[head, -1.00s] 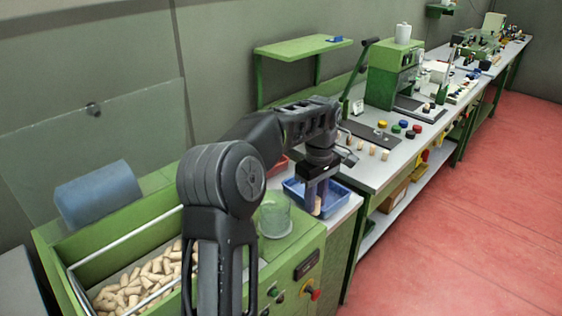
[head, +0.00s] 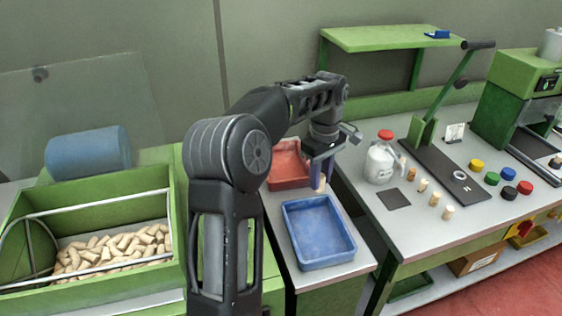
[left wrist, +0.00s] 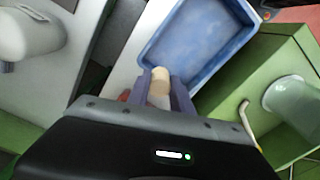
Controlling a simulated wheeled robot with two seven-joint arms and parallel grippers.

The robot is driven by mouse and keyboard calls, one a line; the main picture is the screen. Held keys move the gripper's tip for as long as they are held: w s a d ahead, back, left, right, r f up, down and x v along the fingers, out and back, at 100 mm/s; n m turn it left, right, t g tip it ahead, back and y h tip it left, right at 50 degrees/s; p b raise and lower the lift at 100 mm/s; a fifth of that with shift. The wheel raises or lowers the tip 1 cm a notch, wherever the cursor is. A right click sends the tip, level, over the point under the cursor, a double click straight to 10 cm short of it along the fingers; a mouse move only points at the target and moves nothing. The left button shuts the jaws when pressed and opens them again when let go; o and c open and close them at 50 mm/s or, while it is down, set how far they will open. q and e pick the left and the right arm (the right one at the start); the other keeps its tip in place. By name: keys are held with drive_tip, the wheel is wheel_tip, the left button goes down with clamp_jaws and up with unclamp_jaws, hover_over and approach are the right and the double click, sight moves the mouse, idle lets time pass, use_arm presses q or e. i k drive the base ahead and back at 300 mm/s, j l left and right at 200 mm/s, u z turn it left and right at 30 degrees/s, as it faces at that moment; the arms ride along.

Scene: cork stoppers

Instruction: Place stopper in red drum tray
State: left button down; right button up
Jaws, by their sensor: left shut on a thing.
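My left gripper (head: 319,176) points down and is shut on a pale cork stopper (head: 320,187). The stopper also shows between the fingers in the left wrist view (left wrist: 160,84). The red tray (head: 288,182) lies at the back of the narrow grey counter, partly hidden by my left arm. The gripper is just right of the red tray and behind the blue tray (head: 343,262), which looks empty. The blue tray also shows ahead of the fingers in the left wrist view (left wrist: 205,72). My right gripper is not in view.
A green bin (head: 90,215) of many loose corks stands at the left. On the right bench are a white bottle with a red cap (head: 381,163), a row of standing stoppers (head: 435,199), coloured caps (head: 508,193) and a lever press (head: 440,150).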

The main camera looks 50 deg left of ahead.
sight(288, 181)
drive_tip(key=i+l+u, duration=0.4)
drive_tip(key=i, duration=0.15)
drive_tip(key=i+l+u, duration=0.4)
drive_tip(key=i+u, duration=0.4)
drive_tip(key=k+l, duration=0.05)
drive_tip(key=k, duration=0.05)
